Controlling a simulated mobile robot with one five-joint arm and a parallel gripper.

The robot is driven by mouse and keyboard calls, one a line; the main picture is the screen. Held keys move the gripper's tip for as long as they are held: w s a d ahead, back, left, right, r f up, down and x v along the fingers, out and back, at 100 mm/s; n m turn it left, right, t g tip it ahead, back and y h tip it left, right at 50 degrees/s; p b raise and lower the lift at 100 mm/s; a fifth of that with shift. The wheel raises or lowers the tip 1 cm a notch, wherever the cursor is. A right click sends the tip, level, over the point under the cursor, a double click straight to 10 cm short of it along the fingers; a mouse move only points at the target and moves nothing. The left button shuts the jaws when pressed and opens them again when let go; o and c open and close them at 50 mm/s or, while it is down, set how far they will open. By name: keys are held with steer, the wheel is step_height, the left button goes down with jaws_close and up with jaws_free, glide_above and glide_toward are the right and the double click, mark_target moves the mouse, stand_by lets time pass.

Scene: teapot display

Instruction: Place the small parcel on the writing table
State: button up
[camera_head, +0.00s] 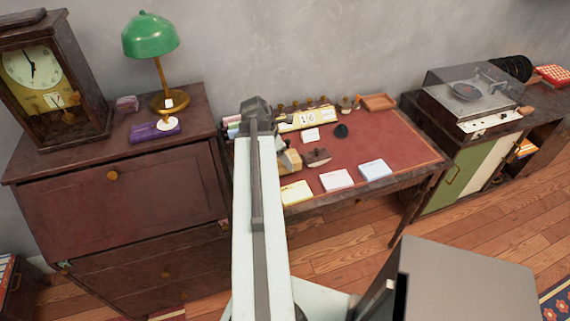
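The writing table (375,150) stands against the wall at the centre right, with a red-brown top. A small tan box-shaped thing (291,160), which looks like the small parcel, shows at the table's left part, just right of my arm. I cannot tell whether it rests on the table or is held above it. My arm rises from the bottom centre and covers the table's left end. My gripper's fingers cannot be made out; they seem hidden behind the arm or beside the tan box.
A calendar (306,118), a dark blotter (317,157), paper stacks (336,180) and a wooden tray (379,102) stand on the table. Its right-hand middle is bare. A cabinet with a green lamp (150,36) and clock stands left, a record player (470,92) right.

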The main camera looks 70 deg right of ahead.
step_height(320, 180, down, 3)
steer(key=shift+f+b, duration=0.1)
steer(key=shift+b, duration=0.95)
steer(key=shift+r, duration=0.25)
steer(key=shift+f, duration=0.2)
steer(key=o, duration=1.6)
steer(key=shift+r, duration=0.1)
